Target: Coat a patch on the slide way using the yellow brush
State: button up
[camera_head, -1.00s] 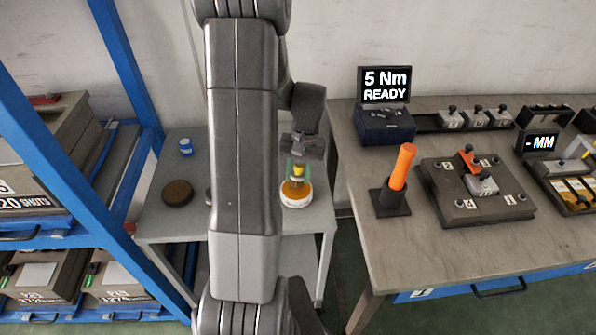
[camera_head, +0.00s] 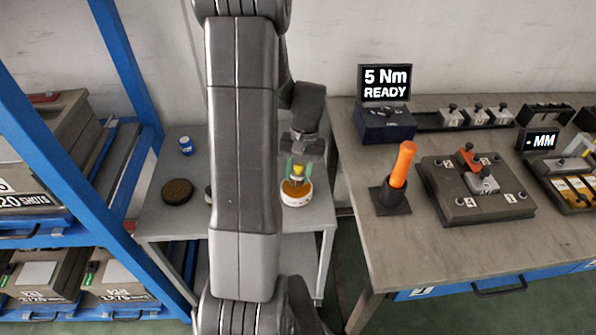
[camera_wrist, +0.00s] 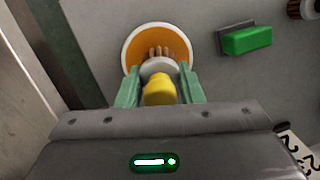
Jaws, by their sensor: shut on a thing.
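My gripper (camera_head: 297,172) is shut on the yellow brush (camera_head: 298,171) above a small grey table. In the wrist view its green fingers (camera_wrist: 161,88) clasp the yellow handle (camera_wrist: 160,91), with a pale collar and brown bristles beyond it. The bristles lie over a round white-rimmed pot (camera_wrist: 128,50) with orange contents; the pot also shows in the head view (camera_head: 296,202). I cannot tell whether the bristles touch the orange surface. I cannot make out the slide way for certain in either view.
A green block (camera_wrist: 246,39) lies beside the pot. A dark round item (camera_head: 177,192) and a small blue jar (camera_head: 186,145) stand left on the table. A workbench (camera_head: 370,240) with an orange-handled tool (camera_head: 402,165) is right, a blue rack (camera_head: 75,170) left.

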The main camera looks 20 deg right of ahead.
aim_at(298, 165)
jog(key=shift+f, duration=0.5)
dwell(1.2)
jog(key=shift+r, duration=0.1)
jog(key=shift+s+a+p+v, duration=0.2)
jog(key=shift+p+v, duration=0.65)
jog(key=shift+v, duration=0.3)
jog(key=shift+s+a+p+v, duration=0.1)
jog(key=shift+a+p+v, duration=0.15)
jog(key=shift+p+v, duration=0.7)
jog(key=shift+s+a+p+v, duration=0.2)
jog(key=shift+p+v, duration=0.5)
jog(key=shift+v, duration=0.6)
jog(key=shift+r, duration=0.15)
jog(key=w+a+f+n, duration=0.1)
jog(key=w+a, duration=0.5)
jog(key=w+a+f+n, duration=0.2)
jog(key=w+a, duration=0.3)
jog(key=a, duration=0.2)
jog(key=w+a+f+n, duration=0.1)
jog(key=w+a+n, duration=0.1)
jog(key=w+a, duration=0.4)
jog(key=shift+w+a+f+g+h, duration=0.2)
jog(key=shift+w+a+g+h, duration=0.1)
jog(key=shift+g+h, duration=0.1)
jog(key=shift+a, duration=0.3)
jog(key=shift+s, duration=1.85)
